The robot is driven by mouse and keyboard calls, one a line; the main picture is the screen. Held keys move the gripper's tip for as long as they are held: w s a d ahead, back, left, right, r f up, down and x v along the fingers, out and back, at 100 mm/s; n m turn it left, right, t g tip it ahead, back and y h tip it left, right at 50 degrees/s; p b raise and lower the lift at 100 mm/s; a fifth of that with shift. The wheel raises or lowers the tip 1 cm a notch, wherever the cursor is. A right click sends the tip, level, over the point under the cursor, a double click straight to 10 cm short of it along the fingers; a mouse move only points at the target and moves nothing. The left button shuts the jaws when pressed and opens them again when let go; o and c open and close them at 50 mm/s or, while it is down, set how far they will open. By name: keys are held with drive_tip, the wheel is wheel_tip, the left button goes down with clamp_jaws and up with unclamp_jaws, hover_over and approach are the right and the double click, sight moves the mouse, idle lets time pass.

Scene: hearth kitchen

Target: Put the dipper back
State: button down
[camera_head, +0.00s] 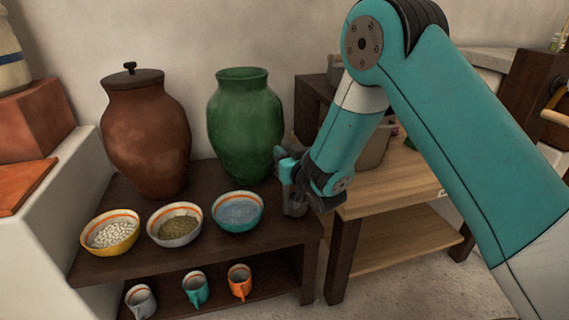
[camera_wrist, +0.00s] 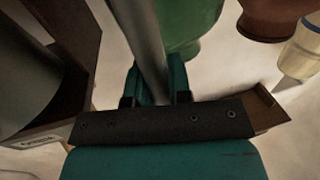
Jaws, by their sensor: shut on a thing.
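My gripper (camera_head: 288,168) is at the right end of the dark shelf, to the right of the green jar (camera_head: 245,125). In the wrist view my gripper (camera_wrist: 157,88) is shut on the grey rod-like handle of the dipper (camera_wrist: 147,40), which runs up between the fingers. In the head view a grey part of the dipper (camera_head: 295,207) shows just below the fingers, at the shelf's right end. I cannot tell whether it touches the shelf. The green jar has an open mouth. The brown jar (camera_head: 146,135) has a lid with a knob.
Yellow (camera_head: 100,241), white (camera_head: 166,235) and teal (camera_head: 227,222) bowls stand along the dark shelf's (camera_head: 150,268) front, all filled. Grey, teal and orange mugs are on the lower level. A wooden table (camera_head: 385,195) with a bin stands right, partly behind my arm.

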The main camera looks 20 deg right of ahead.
drive_tip(key=shift+f, duration=0.2)
drive_tip(key=c, duration=1.1)
unclamp_jaws()
drive_tip(key=shift+o, duration=0.2)
